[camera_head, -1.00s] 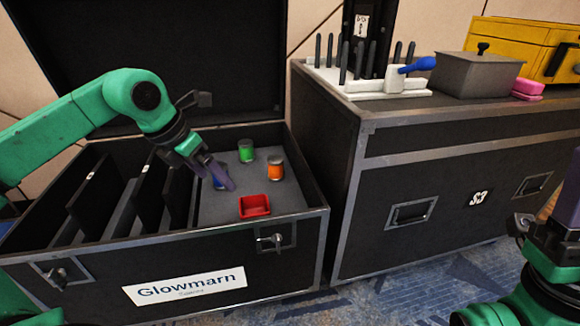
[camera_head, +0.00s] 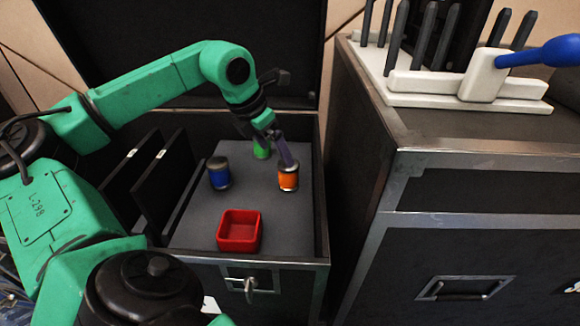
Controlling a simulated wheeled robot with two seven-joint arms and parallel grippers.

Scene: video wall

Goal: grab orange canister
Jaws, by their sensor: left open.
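The orange canister (camera_head: 288,178) stands upright on the grey floor of the open black case, toward its right side. My left gripper (camera_head: 287,155) is open and comes down at the canister's top from behind and left. Its fingers overlap the canister's upper rim in the picture; I cannot tell whether they touch it. My right gripper is not in view.
A blue canister (camera_head: 219,173) stands to the left and a green canister (camera_head: 262,150) behind, partly hidden by my gripper. A red square bin (camera_head: 239,231) sits in front. Black dividers (camera_head: 160,180) fill the left. A black cabinet (camera_head: 470,200) stands right.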

